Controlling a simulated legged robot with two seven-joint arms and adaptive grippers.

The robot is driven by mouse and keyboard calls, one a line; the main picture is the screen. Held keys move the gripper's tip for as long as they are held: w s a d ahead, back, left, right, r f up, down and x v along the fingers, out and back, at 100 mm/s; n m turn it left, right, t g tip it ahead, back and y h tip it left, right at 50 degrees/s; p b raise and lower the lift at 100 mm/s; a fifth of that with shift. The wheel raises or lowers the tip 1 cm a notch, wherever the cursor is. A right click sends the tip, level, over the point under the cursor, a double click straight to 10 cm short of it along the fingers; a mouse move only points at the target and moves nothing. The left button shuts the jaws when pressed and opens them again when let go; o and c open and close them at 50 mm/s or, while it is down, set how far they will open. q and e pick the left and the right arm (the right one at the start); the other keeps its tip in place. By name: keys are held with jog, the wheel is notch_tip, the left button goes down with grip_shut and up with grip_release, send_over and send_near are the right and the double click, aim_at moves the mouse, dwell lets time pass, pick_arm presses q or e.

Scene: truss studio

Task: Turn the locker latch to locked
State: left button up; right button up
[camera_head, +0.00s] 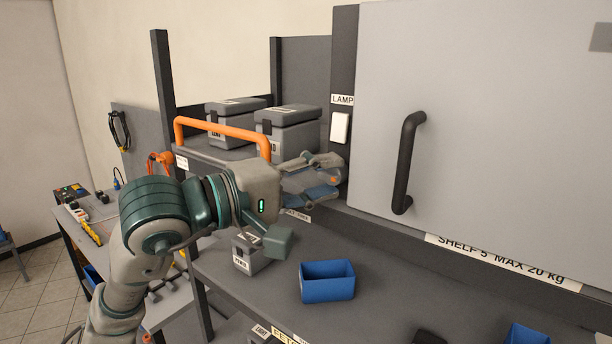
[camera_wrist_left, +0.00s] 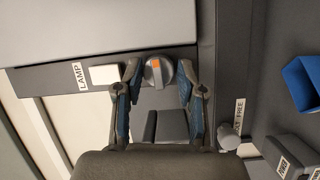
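The locker (camera_head: 500,120) has a large pale grey door with a black bar handle (camera_head: 406,165). In the left wrist view, a round grey latch knob (camera_wrist_left: 158,72) with an orange mark sits on the dark frame beside the door. My left gripper (camera_wrist_left: 158,78) is open, with one fingertip on each side of the knob and a narrow gap showing on both sides. In the head view, my left gripper (camera_head: 335,176) is at the frame left of the door and mostly hides the knob. My right gripper is not in view.
A white switch (camera_head: 340,127) labelled LAMP is just above my left gripper. Left of it are an orange rail (camera_head: 222,129) and lidded grey boxes (camera_head: 287,130). Below are a blue bin (camera_head: 327,281) and a small grey box (camera_head: 248,254) on the shelf.

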pick_arm(q)
jog(key=shift+s+d, duration=0.2)
jog(key=shift+d, duration=0.45)
grip_shut()
jog(key=shift+w+a, duration=0.35)
jog(key=shift+r+m+p, duration=0.15)
jog(key=shift+m+p, duration=0.25)
jog(key=shift+p, duration=0.15)
jog(key=shift+o, duration=1.7)
grip_release()
jog(key=shift+a, duration=0.1)
jog(key=o, duration=0.3)
jog(key=shift+w+a, duration=0.1)
jog(key=shift+a, duration=0.15)
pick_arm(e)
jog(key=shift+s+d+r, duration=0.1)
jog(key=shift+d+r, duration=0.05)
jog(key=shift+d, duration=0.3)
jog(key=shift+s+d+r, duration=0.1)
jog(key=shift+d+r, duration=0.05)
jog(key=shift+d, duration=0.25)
pick_arm(q)
jog(key=shift+a, duration=0.1)
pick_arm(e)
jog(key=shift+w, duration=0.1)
